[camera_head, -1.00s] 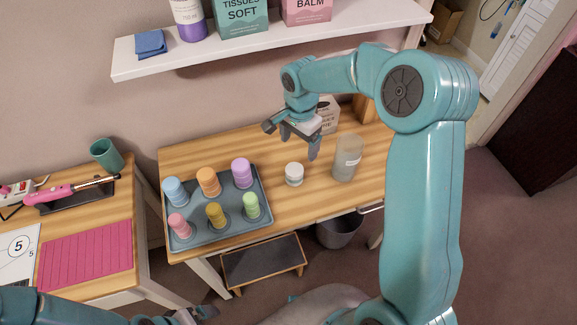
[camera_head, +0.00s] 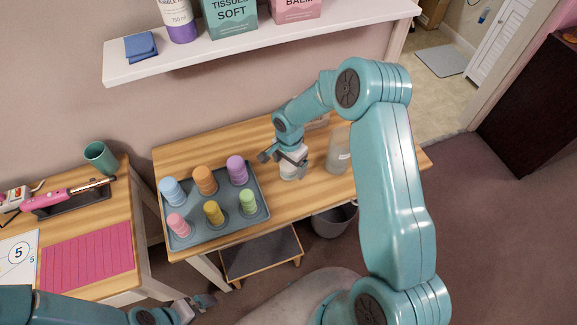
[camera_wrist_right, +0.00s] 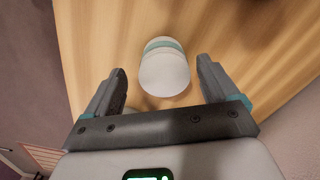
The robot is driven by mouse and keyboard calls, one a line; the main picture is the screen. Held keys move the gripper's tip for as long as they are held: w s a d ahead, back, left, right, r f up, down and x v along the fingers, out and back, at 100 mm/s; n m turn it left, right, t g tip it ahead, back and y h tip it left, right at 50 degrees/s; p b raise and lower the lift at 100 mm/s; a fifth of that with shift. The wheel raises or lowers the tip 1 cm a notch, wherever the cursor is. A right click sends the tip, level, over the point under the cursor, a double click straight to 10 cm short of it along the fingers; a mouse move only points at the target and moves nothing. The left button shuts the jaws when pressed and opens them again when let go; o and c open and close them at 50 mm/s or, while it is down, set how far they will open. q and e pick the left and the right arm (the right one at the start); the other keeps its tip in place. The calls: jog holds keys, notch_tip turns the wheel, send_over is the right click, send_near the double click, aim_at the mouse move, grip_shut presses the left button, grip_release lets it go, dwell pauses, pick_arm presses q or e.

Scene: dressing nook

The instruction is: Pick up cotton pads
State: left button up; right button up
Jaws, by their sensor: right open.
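A short white rounded cylinder with a teal band, apparently the cotton pads (camera_head: 289,174), stands on the wooden table (camera_head: 290,203). My right gripper (camera_head: 283,164) is at it from above, partly hiding it in the head view. In the right wrist view the white cylinder (camera_wrist_right: 165,74) lies between and just ahead of the two spread fingers of my right gripper (camera_wrist_right: 160,78), with gaps on both sides. My right gripper is open and empty. My left gripper (camera_head: 196,304) is low at the bottom left, away from the table; its finger opening is unclear.
A frosted container (camera_head: 338,157) stands close to the right of the white cylinder. A white shelf (camera_head: 250,48) hangs above the back of the table. A grey bin (camera_head: 333,221) stands below.

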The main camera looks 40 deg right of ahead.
aim_at(288, 164)
jog(key=f, duration=0.3)
jog(key=shift+w+d+f, duration=0.1)
jog(key=shift+w, duration=0.2)
jog(key=shift+s, duration=0.15)
jog(key=c, duration=1.1)
